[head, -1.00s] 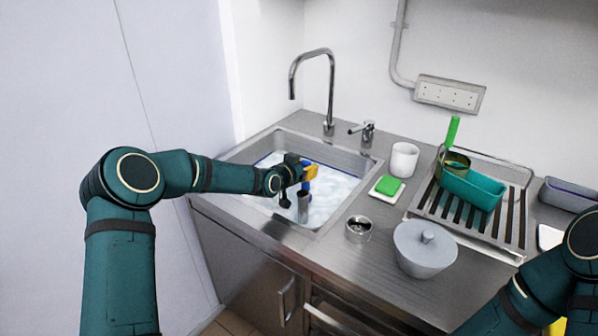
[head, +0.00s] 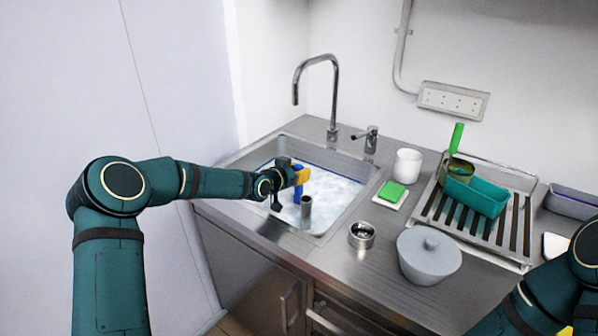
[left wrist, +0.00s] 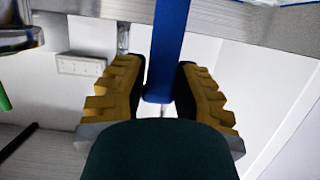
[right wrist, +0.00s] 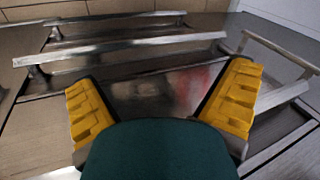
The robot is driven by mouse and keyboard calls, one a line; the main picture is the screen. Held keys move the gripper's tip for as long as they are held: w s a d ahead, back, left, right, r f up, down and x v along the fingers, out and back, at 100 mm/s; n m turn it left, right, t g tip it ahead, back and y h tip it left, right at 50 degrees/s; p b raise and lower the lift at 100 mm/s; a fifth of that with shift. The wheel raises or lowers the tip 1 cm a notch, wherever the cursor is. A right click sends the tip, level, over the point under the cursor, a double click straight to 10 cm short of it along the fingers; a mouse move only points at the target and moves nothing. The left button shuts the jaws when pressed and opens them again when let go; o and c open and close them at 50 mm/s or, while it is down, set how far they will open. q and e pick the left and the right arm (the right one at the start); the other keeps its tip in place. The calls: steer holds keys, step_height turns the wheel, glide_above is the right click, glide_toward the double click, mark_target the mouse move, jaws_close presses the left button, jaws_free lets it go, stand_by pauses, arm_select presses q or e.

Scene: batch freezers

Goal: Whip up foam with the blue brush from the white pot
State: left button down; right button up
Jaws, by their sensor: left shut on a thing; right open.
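My left gripper (head: 300,175) is over the sink, shut on the blue brush (head: 297,192). The brush points down toward the white foam (head: 335,190) in the sink. Its lower end is hard to make out. In the left wrist view the blue handle (left wrist: 168,45) runs between the yellow fingers of my left gripper (left wrist: 162,80). The white pot (head: 408,165) stands upright on the counter right of the sink, apart from the gripper. My right gripper (right wrist: 160,85) is open and empty in the right wrist view, facing cabinet fronts with bar handles.
A grey tube (head: 306,207) stands in the sink beside the brush. The tap (head: 331,100) rises behind the sink. A green sponge (head: 392,191), a metal cup (head: 362,235), a lidded grey pot (head: 428,257) and a rack (head: 435,207) with a teal tray (head: 476,195) crowd the counter.

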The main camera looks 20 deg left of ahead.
arm_select(q)
steer(key=shift+r+p, duration=1.7)
steer(key=shift+r, duration=2.2)
steer(key=shift+r+p, duration=1.2)
steer(key=shift+r, duration=1.35)
steer(key=shift+r, duration=0.1)
steer(key=shift+r+p, duration=1.35)
steer(key=shift+r, duration=1.05)
